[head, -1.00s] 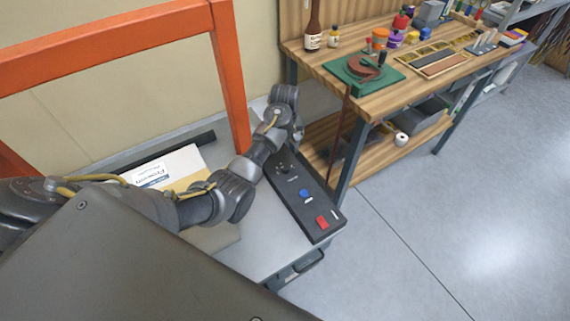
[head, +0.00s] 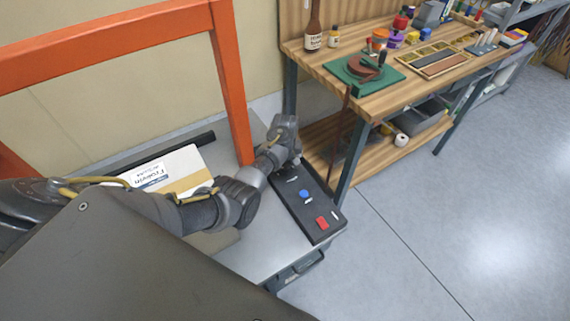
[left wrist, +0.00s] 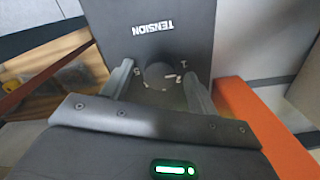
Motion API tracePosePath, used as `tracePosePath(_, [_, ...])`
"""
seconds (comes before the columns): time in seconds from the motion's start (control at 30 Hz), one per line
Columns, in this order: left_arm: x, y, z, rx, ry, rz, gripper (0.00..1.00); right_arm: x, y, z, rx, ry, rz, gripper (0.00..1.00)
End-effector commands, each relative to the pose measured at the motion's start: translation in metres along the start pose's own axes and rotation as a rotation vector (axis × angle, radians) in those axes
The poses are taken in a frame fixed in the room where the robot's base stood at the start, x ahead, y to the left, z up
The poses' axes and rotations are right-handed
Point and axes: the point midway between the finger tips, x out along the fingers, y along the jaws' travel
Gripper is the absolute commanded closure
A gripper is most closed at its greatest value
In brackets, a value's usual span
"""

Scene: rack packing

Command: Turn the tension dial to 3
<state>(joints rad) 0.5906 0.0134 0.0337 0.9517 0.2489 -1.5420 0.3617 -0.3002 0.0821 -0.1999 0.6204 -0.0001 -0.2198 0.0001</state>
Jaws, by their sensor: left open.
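The tension dial (left wrist: 158,76) is a dark round knob on a black panel, under the upside-down word TENSION (left wrist: 153,27) in the left wrist view. A 5 shows at its left and a 1 at its upper right. A small white mark shows on its right side; its exact setting is hard to read. My left gripper (left wrist: 160,88) is open, one finger on each side of the dial; contact cannot be told. In the head view my left gripper (head: 291,160) is over the far end of the black control panel (head: 297,213) and hides the dial. My right gripper is not in view.
The panel also carries a blue button (head: 303,193) and a red button (head: 321,223). A white-labelled box (head: 178,168) lies to the left on the grey table. An orange frame post (head: 231,90) stands close behind the arm. A wooden workbench (head: 400,100) stands at the right.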

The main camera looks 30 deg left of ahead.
Motion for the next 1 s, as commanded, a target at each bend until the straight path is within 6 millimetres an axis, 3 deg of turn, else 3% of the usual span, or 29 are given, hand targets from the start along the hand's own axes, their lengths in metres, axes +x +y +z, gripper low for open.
tracePosePath(0.1, [0.0,0.0,0.0,0.0,0.0,0.0,0.44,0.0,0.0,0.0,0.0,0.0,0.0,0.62])
tracePosePath(0.43, [-0.001,0.0,0.0,0.0,0.001,0.0,0.86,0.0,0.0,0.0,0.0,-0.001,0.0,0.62])
tracePosePath(0.77, [-0.003,0.0,-0.001,0.054,0.002,0.0,0.86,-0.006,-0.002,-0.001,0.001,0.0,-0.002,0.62])
tracePosePath(1.0, [-0.005,0.0,-0.001,0.212,0.001,0.0,0.86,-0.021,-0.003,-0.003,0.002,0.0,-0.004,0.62])
